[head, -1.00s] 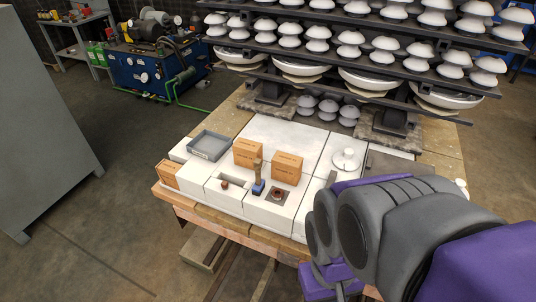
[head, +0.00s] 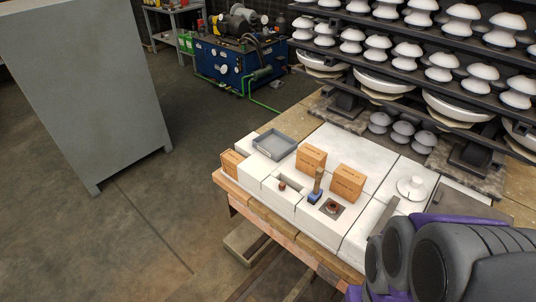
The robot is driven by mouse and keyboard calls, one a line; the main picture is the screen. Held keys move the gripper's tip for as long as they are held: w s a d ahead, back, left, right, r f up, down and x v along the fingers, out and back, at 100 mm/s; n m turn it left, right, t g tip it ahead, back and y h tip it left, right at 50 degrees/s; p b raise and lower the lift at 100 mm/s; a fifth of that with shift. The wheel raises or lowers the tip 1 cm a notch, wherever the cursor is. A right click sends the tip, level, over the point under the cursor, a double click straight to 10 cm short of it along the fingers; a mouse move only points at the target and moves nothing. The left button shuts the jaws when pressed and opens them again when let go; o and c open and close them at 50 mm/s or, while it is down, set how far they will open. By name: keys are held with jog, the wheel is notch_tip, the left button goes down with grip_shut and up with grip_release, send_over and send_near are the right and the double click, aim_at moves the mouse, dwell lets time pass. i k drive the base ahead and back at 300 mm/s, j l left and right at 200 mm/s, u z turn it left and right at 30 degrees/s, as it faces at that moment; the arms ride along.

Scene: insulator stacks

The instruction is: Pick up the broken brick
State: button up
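Several orange-brown blocks are on the white blocks of the workbench. One brick (head: 311,158) stands near the grey tray, a second brick (head: 348,184) stands to its right, and a third (head: 231,163) is at the bench's left end. I cannot tell from here which one is broken. A small brown piece (head: 282,185) sits by a recess in the white blocks, too small to make out. My grey and purple arm fills the lower right corner, right of the bench. My gripper's fingers do not show.
A grey tray (head: 274,144), a blue-based upright tool (head: 316,190), a dark square plate with a round part (head: 331,208) and a white insulator (head: 411,188) are on the bench. Insulator racks (head: 425,75) stand behind. A grey cabinet (head: 85,90) is at left, with open floor between.

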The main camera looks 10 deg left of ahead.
aim_at(230, 159)
jog(key=i+j+z, duration=0.1)
jog(key=j, duration=0.5)
jog(key=i+j, duration=0.3)
jog(key=j, duration=0.3)
jog(key=i+j+z, duration=0.15)
jog(key=j, duration=0.4)
jog(key=i+j+z, duration=0.1)
jog(key=i+j, duration=0.15)
jog(key=j, duration=0.4)
jog(key=i+j+z, duration=0.1)
jog(key=j, duration=0.5)
jog(key=i+j, duration=0.15)
jog(key=j, duration=0.5)
jog(key=i+j+z, duration=0.15)
jog(key=j, duration=0.5)
jog(key=j+z, duration=0.1)
jog(key=j, duration=0.55)
jog(key=i, duration=0.05)
